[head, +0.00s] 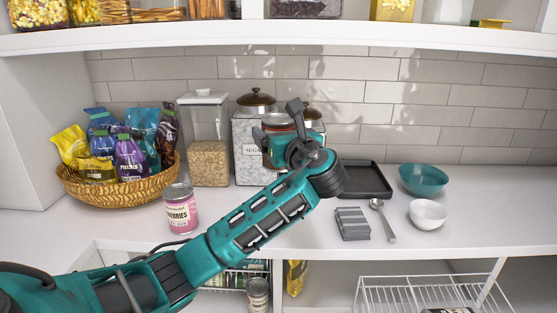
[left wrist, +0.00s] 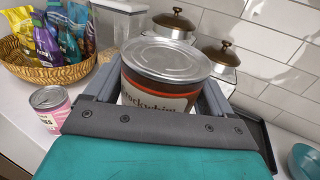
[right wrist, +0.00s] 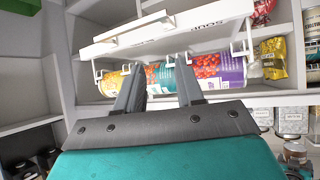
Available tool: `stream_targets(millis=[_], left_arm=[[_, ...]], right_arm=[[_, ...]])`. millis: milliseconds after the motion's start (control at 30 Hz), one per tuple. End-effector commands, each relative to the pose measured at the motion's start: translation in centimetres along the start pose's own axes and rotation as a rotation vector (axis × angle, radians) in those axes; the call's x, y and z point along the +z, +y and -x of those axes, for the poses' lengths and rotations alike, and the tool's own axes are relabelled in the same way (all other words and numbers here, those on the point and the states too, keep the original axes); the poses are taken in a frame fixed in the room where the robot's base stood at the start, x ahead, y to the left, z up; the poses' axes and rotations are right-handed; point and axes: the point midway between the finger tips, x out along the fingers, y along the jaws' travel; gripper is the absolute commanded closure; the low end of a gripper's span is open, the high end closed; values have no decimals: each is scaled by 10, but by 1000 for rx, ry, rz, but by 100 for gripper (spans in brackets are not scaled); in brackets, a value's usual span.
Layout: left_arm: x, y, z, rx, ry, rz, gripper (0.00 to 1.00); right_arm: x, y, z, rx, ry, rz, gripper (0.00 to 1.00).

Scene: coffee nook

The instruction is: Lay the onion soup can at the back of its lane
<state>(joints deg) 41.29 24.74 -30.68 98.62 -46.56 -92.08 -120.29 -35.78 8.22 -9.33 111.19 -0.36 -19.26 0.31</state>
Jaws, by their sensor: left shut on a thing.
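My left gripper (head: 290,132) is shut on a large can, raised above the counter in front of the canisters. In the left wrist view the held can (left wrist: 165,62) has a silver lid, a dark brown and red band and a pale lower label. Its lettering is only partly readable, so I cannot confirm that it is the onion soup. My right gripper (right wrist: 158,88) is in the right wrist view, its fingers apart with nothing between them.
A wire basket (head: 425,290) is below. An upper shelf (head: 330,34) runs overhead.

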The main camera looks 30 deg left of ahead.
Motion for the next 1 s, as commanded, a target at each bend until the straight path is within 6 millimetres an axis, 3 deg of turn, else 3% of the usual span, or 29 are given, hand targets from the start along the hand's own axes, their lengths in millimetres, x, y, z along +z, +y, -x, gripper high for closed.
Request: stream_targets(millis=[233, 633, 767, 1000], left_arm=[[19, 0, 0, -2, -2, 1, 65], [15, -1, 2, -15, 6, 1, 65], [-6, -4, 10, -80, 39, 3, 65], [-72, -6, 55, -340, 179, -5, 65]], right_arm=[[0, 0, 0, 0, 0, 0, 63], [0, 0, 0, 0, 0, -1, 63], [0, 0, 0, 0, 0, -1, 63], [0, 0, 0, 0, -1, -1, 63]])
